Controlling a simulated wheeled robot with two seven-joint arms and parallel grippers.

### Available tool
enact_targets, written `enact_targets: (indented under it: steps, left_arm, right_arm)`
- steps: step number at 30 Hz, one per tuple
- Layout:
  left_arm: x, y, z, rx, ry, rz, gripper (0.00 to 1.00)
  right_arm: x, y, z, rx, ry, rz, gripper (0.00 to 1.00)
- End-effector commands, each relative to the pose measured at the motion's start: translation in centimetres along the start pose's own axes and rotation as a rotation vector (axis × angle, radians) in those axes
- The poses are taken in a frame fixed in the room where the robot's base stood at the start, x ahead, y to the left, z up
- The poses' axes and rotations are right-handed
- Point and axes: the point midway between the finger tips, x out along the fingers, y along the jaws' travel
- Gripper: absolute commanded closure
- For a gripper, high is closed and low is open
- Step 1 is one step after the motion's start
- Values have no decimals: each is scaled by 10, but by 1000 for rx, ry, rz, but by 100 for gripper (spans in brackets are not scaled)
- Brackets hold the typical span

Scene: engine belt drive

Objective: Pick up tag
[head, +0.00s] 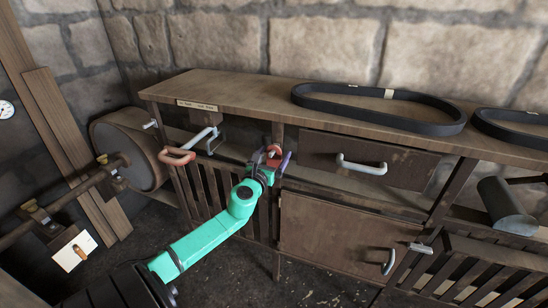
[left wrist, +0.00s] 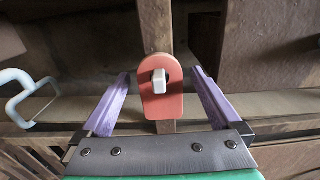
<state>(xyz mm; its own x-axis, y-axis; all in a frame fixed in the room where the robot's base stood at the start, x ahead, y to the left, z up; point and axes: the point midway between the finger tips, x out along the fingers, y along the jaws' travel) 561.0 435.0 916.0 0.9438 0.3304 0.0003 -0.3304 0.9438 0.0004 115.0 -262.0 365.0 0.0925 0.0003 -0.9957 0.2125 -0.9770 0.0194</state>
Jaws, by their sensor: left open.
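A red tag (left wrist: 160,104) with a rounded top hangs on a pale peg in front of a wooden post in the left wrist view. A small part of the red tag (head: 274,151) also shows in the head view, partly hidden by my gripper. My left gripper (left wrist: 160,92) is open, with one purple finger on each side of the tag and visible gaps between. In the head view my left gripper (head: 276,160) is at the bench front, at the end of the teal arm. My right gripper is in neither view.
The wooden workbench (head: 240,88) carries a black belt (head: 380,122) and a second belt (head: 515,124). A drawer handle (head: 362,165) sticks out right of my gripper. A red-ended lever (head: 177,157) and a wooden drum (head: 120,155) stand left.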

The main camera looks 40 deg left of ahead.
Motion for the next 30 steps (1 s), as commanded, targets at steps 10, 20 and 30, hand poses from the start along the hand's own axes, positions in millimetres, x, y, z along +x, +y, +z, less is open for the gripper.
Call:
enact_targets:
  steps: [10, 20, 30]
  left_arm:
    - [5, 0, 0, 0, 1, -1, 37]
    - [5, 0, -1, -1, 1, -1, 91]
    - [-16, 0, 4, 0, 4, -2, 91]
  right_arm:
    - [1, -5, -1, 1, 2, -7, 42]
    - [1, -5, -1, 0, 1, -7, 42]
    - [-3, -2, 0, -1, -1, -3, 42]
